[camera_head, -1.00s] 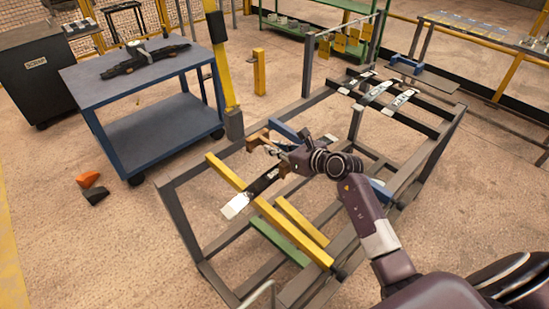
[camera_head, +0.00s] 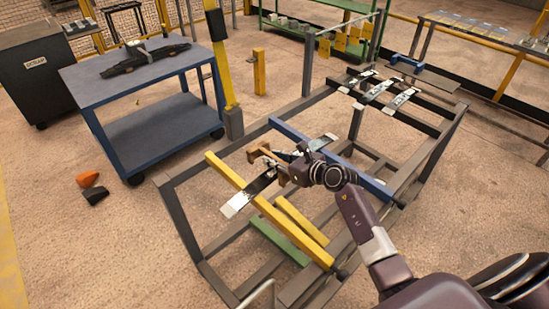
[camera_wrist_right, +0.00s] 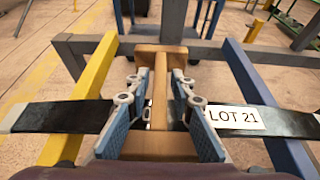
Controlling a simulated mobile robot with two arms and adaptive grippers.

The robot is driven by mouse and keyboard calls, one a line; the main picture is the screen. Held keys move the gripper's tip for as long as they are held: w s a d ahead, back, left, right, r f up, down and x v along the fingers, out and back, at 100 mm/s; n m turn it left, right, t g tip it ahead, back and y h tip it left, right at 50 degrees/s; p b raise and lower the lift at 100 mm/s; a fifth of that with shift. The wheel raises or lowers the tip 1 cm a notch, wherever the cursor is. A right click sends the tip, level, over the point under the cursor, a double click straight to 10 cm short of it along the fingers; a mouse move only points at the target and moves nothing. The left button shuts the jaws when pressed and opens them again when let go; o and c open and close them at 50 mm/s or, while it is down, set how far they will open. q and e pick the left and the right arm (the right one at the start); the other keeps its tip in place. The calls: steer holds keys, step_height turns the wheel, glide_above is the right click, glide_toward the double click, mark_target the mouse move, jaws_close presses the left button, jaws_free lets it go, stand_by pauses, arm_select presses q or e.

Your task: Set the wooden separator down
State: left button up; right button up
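The wooden separator (camera_wrist_right: 160,85) is a brown I-shaped piece with a block at each end. In the right wrist view its narrow bar crosses a dark leaf spring (camera_wrist_right: 65,117) labelled LOT 21. In the head view, the separator (camera_head: 262,153) is at that spring (camera_head: 245,197). My right gripper (camera_wrist_right: 161,115) has its blue-padded fingers on both sides of the separator, with visible gaps to the narrow bar. Contact with the near block is hard to judge. In the head view my right gripper (camera_head: 296,166) hides part of the separator. My left gripper is out of view.
The spring lies across a yellow beam (camera_head: 228,172) and a blue beam (camera_head: 290,131) of a grey metal rack (camera_head: 178,205). More labelled springs (camera_head: 380,90) lie at the rack's far end.

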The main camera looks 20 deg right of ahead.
steer(key=shift+o, duration=0.4)
steer(key=shift+r, duration=0.1)
steer(key=shift+r+p, duration=0.3)
steer(key=shift+r, duration=0.05)
steer(key=v, duration=1.2)
steer(key=shift+b, duration=0.3)
steer(key=shift+o, duration=0.4)
steer(key=shift+s, duration=0.15)
